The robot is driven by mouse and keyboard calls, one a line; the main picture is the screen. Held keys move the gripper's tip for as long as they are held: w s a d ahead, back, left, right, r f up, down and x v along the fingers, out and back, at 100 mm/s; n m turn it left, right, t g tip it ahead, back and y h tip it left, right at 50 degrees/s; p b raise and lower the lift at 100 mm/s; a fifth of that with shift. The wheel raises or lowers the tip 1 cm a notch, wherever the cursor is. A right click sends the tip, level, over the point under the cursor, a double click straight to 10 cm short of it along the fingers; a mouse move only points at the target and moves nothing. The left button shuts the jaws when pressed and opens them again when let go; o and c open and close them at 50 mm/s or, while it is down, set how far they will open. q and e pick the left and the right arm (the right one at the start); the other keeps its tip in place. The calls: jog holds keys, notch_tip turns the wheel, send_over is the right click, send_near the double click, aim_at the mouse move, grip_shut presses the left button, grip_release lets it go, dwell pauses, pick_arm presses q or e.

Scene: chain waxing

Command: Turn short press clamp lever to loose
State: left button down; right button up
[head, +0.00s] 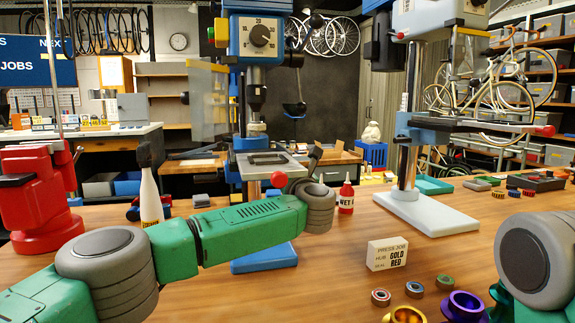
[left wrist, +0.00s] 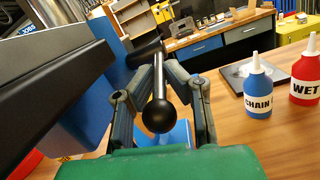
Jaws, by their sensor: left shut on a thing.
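In the left wrist view, a black clamp lever (left wrist: 160,88) with a round ball end stands between the fingers of my left gripper (left wrist: 163,72). The fingers are closed in on the lever from both sides. The lever joins a dark cross piece beside a blue column (left wrist: 108,25). In the head view, the blue press (head: 258,85) stands beyond my green left arm, with its metal table (head: 266,166) and blue base (head: 264,260). My left gripper and the lever are largely hidden there behind my wrist. My right gripper is out of view; part of the right arm shows at the right edge.
A white press base (head: 430,212) stands to the right. A red WET bottle (head: 346,198) is near my wrist; a blue CHAIN bottle (left wrist: 258,90) shows in the wrist view. A red stand (head: 38,200) is left.

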pick_arm(q)
jog(key=c, duration=1.6)
grip_release()
jog(key=shift+d, duration=0.15)
jog(key=v, duration=1.2)
jog(key=shift+f, duration=0.1)
